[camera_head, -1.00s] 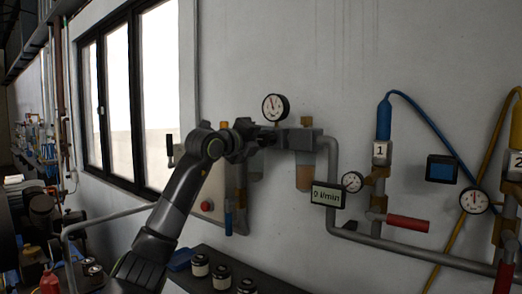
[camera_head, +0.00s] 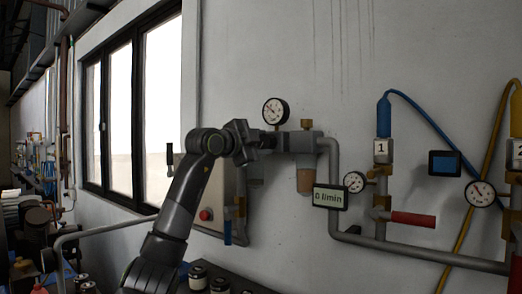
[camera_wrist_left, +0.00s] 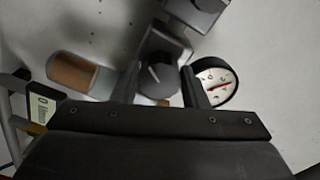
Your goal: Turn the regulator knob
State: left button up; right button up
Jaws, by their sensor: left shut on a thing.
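The regulator knob (camera_wrist_left: 158,78) is dark and round with a pale mark, seen between the fingers in the left wrist view. My left gripper (camera_head: 264,141) is shut on it, with one finger on each side. In the head view the gripper hides the knob. The regulator block (camera_head: 304,142) is grey, with a brass cap on top and a brown bowl below. A round pressure gauge (camera_head: 276,111) stands just above the gripper and also shows in the left wrist view (camera_wrist_left: 213,84). My right gripper is not in view.
A flow display (camera_head: 330,197) reading 0 l/min sits below right on the grey pipe (camera_head: 420,257). A red-handled valve (camera_head: 412,219) and a small gauge (camera_head: 354,182) are further right.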

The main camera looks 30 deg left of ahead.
pick_arm(q)
jog(key=n+b, duration=0.1)
jog(key=n, duration=0.2)
jog(key=shift+f, duration=0.2)
jog(key=shift+n+b, duration=0.5)
jog(key=shift+n, duration=0.3)
jog(key=o, duration=1)
jog(key=shift+c, duration=0.2)
